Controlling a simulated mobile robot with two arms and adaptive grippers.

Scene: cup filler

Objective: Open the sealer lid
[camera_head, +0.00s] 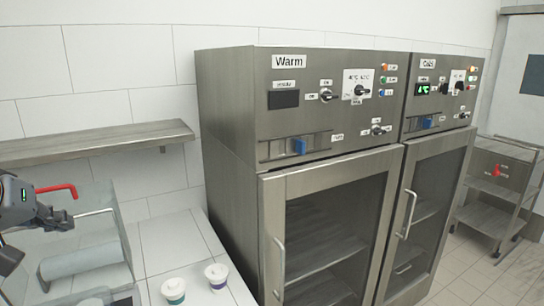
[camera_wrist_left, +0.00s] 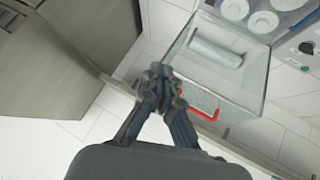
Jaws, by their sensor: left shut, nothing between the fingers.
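The sealer's clear lid (camera_head: 92,235) is at the lower left of the head view, with a red handle (camera_head: 62,190) at its upper edge. A pale roll (camera_head: 85,259) shows through it. My left gripper (camera_head: 62,221) is shut and empty, just below the red handle in the picture. In the left wrist view my left gripper (camera_wrist_left: 162,74) is beside the clear lid (camera_wrist_left: 250,88); the red handle (camera_wrist_left: 203,113) lies to its lower right, partly hidden by the finger. Whether they touch, I cannot tell. My right gripper is not in view.
Two cups (camera_head: 173,290) (camera_head: 216,277) stand on the white counter right of the sealer. The Warm cabinet (camera_head: 230,130) and Cold cabinet (camera_head: 445,140) stand to the right. A metal cart (camera_head: 497,195) is at far right.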

